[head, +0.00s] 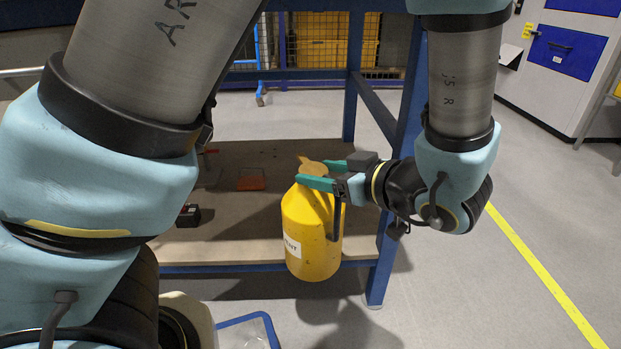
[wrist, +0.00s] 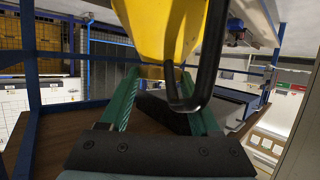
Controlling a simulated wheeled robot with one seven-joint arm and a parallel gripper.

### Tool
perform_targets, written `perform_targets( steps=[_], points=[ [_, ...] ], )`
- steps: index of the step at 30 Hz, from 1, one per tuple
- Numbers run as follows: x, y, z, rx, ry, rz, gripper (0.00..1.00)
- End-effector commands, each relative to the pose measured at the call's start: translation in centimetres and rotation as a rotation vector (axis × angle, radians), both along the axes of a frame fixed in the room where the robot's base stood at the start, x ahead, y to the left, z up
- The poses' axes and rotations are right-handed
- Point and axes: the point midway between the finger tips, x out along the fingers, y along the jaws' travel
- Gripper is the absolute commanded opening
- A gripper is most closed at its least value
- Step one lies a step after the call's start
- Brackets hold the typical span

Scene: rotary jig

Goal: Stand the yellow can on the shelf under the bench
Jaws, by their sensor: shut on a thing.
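The yellow can (head: 312,232) has a white label and a dark handle, and hangs nearly upright in front of the shelf's front edge. My gripper (head: 318,174), with green fingers, is shut on the can near its top. In the wrist view the yellow can (wrist: 160,30) fills the top middle, its dark handle passing in front of the green fingers (wrist: 160,95). The wooden shelf (head: 250,225) under the blue bench frame (head: 354,80) lies behind the can. The can hides part of the shelf's front edge, and my arm hides its left side.
On the shelf are a dark box-like object (head: 188,215) and a flat orange-red piece (head: 251,183). The shelf looks bare around the can's left side. A blue bench leg (head: 379,283) stands close to the can's right. A blue-rimmed container (head: 265,325) is on the floor below.

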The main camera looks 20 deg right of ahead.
Motion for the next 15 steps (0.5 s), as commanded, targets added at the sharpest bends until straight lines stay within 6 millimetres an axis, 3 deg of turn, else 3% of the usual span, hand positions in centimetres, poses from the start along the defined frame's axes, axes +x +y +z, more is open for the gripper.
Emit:
perform_targets(
  steps=[15],
  points=[
    [10.3, -3.1, 0.0, -0.004, -0.006, 0.005, 0.00]
  ],
)
